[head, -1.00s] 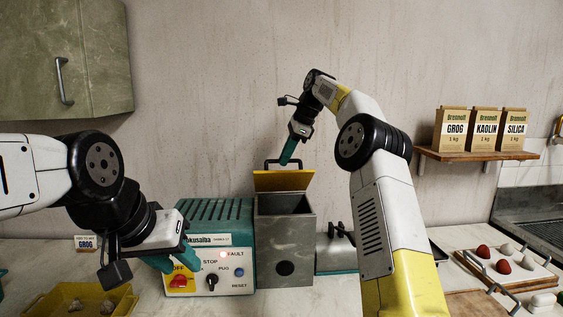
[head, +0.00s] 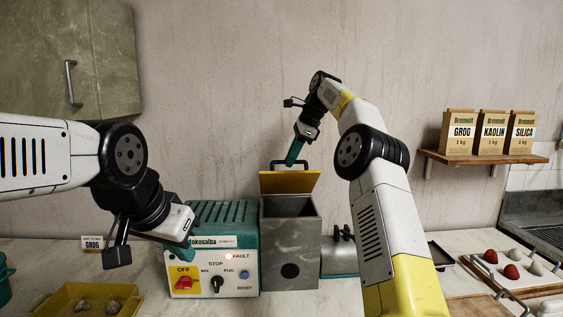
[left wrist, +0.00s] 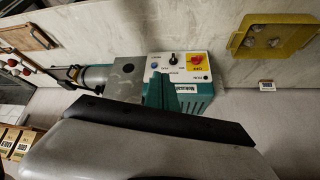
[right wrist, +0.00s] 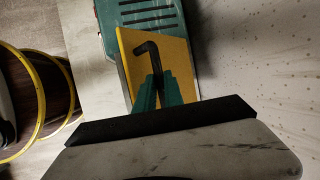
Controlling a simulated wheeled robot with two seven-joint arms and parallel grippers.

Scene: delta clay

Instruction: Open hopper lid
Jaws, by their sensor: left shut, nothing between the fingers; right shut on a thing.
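The grey hopper (head: 290,243) stands in the middle of the counter, its top open. Its yellow lid (head: 290,183) is raised, tilted up at the back, with a dark handle (head: 284,164) along its upper edge. My right gripper (head: 292,155) is at the lid's handle; in the right wrist view, its teal fingers (right wrist: 160,95) are closed on the dark handle (right wrist: 148,48) against the yellow lid (right wrist: 172,60). My left gripper (head: 180,245) is shut and empty, in front of the teal machine (head: 228,215) left of the hopper; its teal fingers also show in the left wrist view (left wrist: 160,92).
The machine's front panel has a red switch (head: 184,284), a black knob (head: 216,284) and a lit fault lamp (head: 228,256). A yellow tray (head: 60,300) with lumps is at the lower left. A white tray (head: 490,258) with balls is at the right. Paper bags (head: 491,131) stand on a shelf.

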